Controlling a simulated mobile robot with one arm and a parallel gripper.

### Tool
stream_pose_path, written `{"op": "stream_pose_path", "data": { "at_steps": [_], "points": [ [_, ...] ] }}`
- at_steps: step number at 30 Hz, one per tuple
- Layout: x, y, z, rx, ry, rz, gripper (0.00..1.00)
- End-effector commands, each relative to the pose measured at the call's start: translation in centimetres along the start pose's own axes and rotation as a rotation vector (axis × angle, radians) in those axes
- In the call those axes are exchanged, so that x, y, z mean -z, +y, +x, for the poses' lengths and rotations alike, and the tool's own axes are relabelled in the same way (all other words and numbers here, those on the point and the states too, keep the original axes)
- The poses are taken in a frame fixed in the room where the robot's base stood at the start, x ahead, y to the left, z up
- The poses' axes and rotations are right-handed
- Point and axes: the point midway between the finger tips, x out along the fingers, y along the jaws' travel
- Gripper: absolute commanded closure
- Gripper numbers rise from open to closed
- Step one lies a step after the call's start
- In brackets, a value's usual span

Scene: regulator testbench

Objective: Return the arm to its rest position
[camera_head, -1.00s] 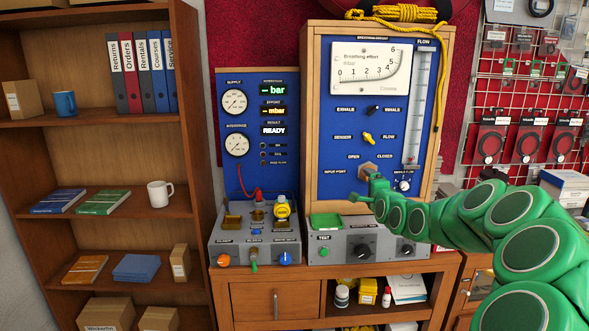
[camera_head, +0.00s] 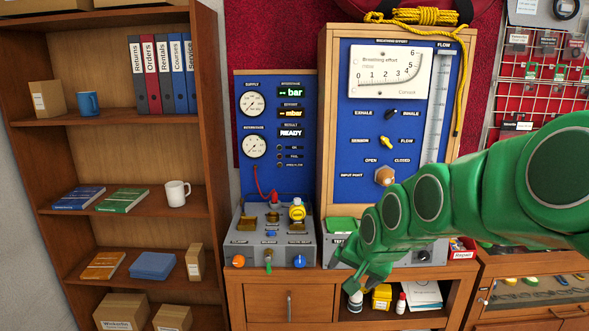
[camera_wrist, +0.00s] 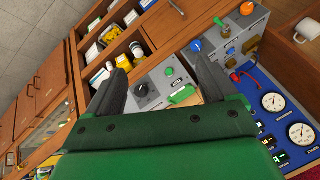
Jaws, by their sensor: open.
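My green arm comes in from the right in the head view, and my gripper (camera_head: 350,273) hangs in front of the right-hand grey control box (camera_head: 340,238). In the wrist view my gripper (camera_wrist: 160,90) shows its two dark fingers spread apart with nothing between them. The grey box with its black knob (camera_wrist: 141,88) lies beyond the fingers. The blue breathing-effort panel (camera_head: 352,130) stands behind my arm, with a hexagonal input port (camera_head: 385,176) that is clear of the gripper. My arm hides part of the grey box and the panel's lower right.
The left test unit (camera_head: 275,235) has several knobs and stands on the wooden cabinet (camera_head: 262,302). Bottles and boxes sit in the open shelf below, including a yellow box (camera_head: 381,297). A bookcase (camera_head: 226,150) stands left. A pegboard (camera_head: 525,95) hangs at right.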

Motion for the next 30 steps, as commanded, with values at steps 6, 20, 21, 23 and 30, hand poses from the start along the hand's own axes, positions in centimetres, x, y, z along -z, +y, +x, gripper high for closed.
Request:
{"op": "stream_pose_path", "data": {
  "at_steps": [6,20,21,23,30],
  "points": [
    [-8.0,3.6,-3.7,-0.133,-0.162,-0.151,0.14],
    [-23.7,11.6,-11.8,-0.307,-0.546,-0.350,0.14],
    [-24.5,12.0,-12.3,-0.312,-0.569,-0.358,0.14],
    [-25.5,12.4,-12.9,-0.317,-0.598,-0.364,0.14],
    [-26.7,12.9,-13.6,-0.319,-0.630,-0.375,0.14]
  ]
}}
